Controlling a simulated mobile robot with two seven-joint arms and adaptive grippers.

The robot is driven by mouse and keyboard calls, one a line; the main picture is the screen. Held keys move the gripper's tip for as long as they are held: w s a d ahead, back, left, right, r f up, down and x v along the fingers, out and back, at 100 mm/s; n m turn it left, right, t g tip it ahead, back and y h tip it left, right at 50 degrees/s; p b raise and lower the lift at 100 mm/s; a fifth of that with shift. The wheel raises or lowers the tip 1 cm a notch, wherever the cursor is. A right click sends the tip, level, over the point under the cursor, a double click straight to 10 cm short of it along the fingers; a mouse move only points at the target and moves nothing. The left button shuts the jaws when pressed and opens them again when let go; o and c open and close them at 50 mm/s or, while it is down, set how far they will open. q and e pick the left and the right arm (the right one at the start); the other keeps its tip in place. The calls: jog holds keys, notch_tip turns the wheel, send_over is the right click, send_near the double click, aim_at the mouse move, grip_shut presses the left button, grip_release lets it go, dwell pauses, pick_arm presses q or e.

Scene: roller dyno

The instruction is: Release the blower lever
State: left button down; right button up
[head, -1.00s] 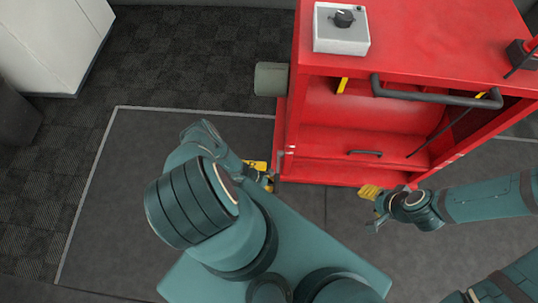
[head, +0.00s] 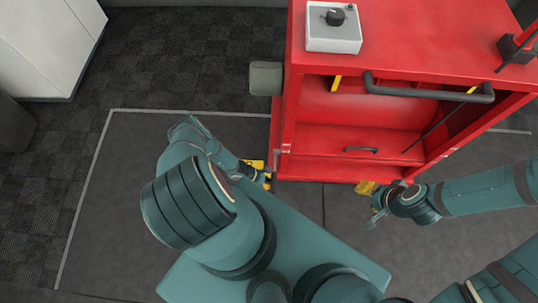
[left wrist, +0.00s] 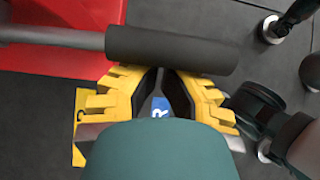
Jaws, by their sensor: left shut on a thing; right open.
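The blower lever shows in the left wrist view as a grey bar with a thick dark grip (left wrist: 170,50), running from the left across the fingertips. My left gripper (left wrist: 162,78) has yellow fingers with black pads, drawn close together at the grip and shut on it. The grip hides part of the fingertips. In the head view my left gripper (head: 262,172) is at the red cart's lower left front corner, partly hidden by my arm; the lever is hard to make out there. My right gripper (head: 371,199) is open near the cart's lower front edge, with nothing visible in it.
The red cart (head: 430,40) has an open shelf, a dark front handle (head: 430,95) and a grey box with a black knob (head: 333,38) on top. A grey plate (head: 266,78) sticks out at its left side. A white cabinet (head: 45,45) stands far left; floor between is clear.

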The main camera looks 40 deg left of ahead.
aim_at(273, 181)
pick_arm(q)
jog(key=shift+g+h, duration=0.3)
jog(key=shift+g, duration=0.1)
jog(key=r, duration=0.3)
jog(key=r+p, duration=0.1)
jog(key=shift+w+d+r, duration=0.2)
jog(key=shift+d, duration=0.05)
jog(key=shift+w+a+r, duration=0.1)
jog(key=shift+r, duration=0.6)
jog(key=shift+w+a+r+p, duration=0.2)
jog(key=shift+w+r+p, duration=0.1)
jog(key=shift+r, duration=0.3)
jog(key=shift+w+a+r+p, duration=0.15)
jog(key=shift+w+a+r, duration=0.15)
jog(key=shift+r, duration=0.35)
jog(key=shift+w+a+r+p, duration=0.15)
jog(key=shift+w+r+p, duration=0.15)
jog(key=shift+r, duration=0.3)
jog(key=shift+d, duration=0.1)
jog(key=shift+f, duration=0.15)
